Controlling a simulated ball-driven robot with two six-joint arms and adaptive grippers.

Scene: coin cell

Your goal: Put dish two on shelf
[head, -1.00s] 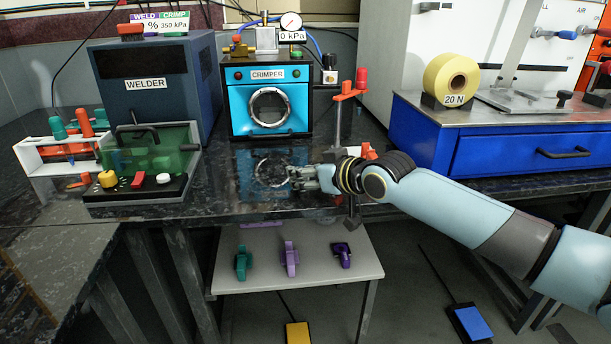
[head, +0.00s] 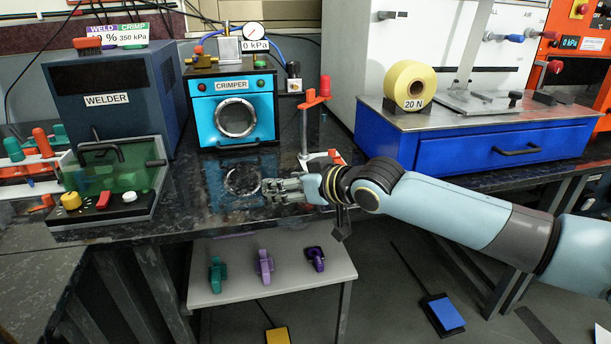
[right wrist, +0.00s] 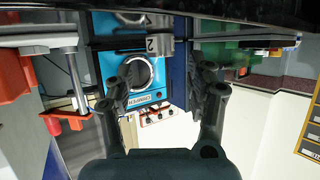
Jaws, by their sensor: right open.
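My right gripper (head: 268,187) is low over the front of the dark bench, beside the round reflection below the crimper. In the right wrist view, which is upside down, its two fingers (right wrist: 163,88) are spread apart with a gap between them. A small metal cylinder marked 2, dish two (right wrist: 152,46), shows against the bench beyond the fingertips, apart from them. In the head view I cannot make the dish out clearly. A light grey shelf (head: 225,296) is under the bench, with green and purple clamp-like pieces on it. My left gripper is not in view.
The blue crimper (head: 204,115) stands behind the gripper, and the welder (head: 105,110) is at the left. A post with an orange arm (head: 304,130) rises close to my right wrist. A blue drawer unit (head: 470,145) with a yellow roll (head: 410,82) is at the right.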

